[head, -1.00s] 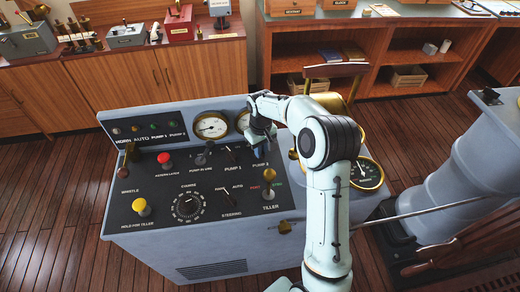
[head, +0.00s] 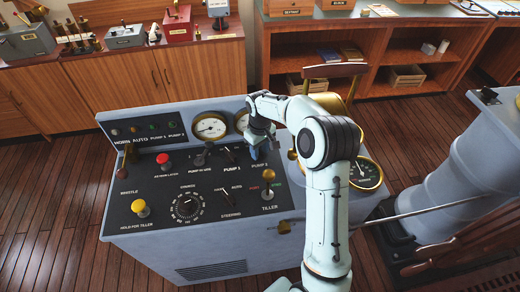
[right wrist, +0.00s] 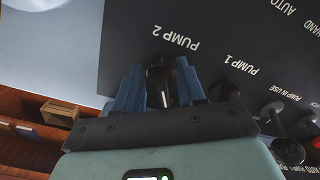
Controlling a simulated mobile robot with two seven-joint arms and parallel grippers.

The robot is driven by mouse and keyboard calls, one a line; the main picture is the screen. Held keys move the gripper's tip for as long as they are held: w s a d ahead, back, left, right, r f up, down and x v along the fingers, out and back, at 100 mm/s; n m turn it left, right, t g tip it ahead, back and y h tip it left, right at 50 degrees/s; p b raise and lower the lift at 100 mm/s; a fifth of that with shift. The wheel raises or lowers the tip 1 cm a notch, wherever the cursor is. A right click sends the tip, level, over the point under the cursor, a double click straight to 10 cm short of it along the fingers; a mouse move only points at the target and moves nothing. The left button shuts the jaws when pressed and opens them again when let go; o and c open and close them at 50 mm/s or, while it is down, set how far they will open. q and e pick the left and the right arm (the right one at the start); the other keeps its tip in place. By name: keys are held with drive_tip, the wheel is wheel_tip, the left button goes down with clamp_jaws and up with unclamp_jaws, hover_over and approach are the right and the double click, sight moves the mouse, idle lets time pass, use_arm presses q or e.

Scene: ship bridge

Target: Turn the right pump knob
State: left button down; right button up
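The right pump knob, dark and under the PUMP 2 label, shows in the right wrist view (right wrist: 158,80) between the two blue fingers of my right gripper (right wrist: 160,88). The fingers stand close on both sides of it and look shut on it. In the head view my right gripper (head: 256,150) reaches down to the console panel (head: 150,185) at the PUMP 2 place and hides most of the knob. The PUMP 1 knob (head: 231,155) is just left of it. My left gripper does not show.
A lever with a brass-coloured ball (head: 268,176) stands close in front of my right gripper. Round gauges (head: 209,127) line the console's back edge. A red knob (head: 162,159) and a yellow knob (head: 140,206) are farther left.

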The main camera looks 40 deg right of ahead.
sight(260, 151)
wheel_tip(260, 151, up, 14)
drive_tip(key=shift+f, duration=0.25)
idle(0.3)
idle(0.5)
